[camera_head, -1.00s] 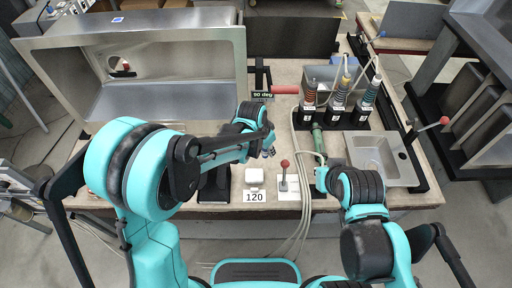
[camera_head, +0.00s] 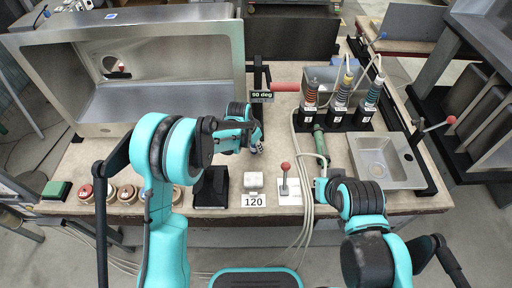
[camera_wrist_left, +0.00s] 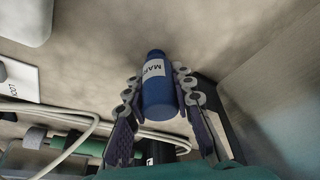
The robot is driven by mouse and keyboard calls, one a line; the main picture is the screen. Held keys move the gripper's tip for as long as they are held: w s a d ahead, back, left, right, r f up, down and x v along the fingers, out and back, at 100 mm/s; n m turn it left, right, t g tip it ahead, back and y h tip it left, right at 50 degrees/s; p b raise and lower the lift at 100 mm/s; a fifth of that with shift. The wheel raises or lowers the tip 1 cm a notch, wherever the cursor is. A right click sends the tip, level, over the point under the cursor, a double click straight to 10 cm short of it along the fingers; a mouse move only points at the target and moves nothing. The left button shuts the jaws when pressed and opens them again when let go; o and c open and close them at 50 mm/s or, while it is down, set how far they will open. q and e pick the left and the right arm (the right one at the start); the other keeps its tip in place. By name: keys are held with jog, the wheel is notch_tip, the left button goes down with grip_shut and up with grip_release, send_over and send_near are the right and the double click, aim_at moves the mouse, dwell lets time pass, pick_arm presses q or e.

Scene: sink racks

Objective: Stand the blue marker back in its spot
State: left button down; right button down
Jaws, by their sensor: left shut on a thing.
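The blue marker (camera_wrist_left: 158,88) is a short blue bottle-like cylinder with a white label on which "MAR" can be read. In the left wrist view it lies between the two fingers of my left gripper (camera_wrist_left: 160,98), which is shut on it. In the head view my left gripper (camera_head: 256,149) is over the bench, above and right of a black holder (camera_head: 211,188); the marker is too small to make out there. The marker's own spot cannot be told for sure. My right arm's end (camera_head: 322,188) is by a green cylinder (camera_head: 319,142); its fingers are not clear.
Behind are a rack of three coiled-neck tools (camera_head: 338,118) and a "90 deg" sign (camera_head: 262,96). A small sink (camera_head: 385,160) is right, a large steel basin (camera_head: 150,125) left.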

pick_arm(q)
jog(key=shift+s+r, duration=0.1)
jog(key=shift+r, duration=0.05)
jog(key=shift+f, duration=0.2)
jog(key=c, duration=1.3)
grip_release()
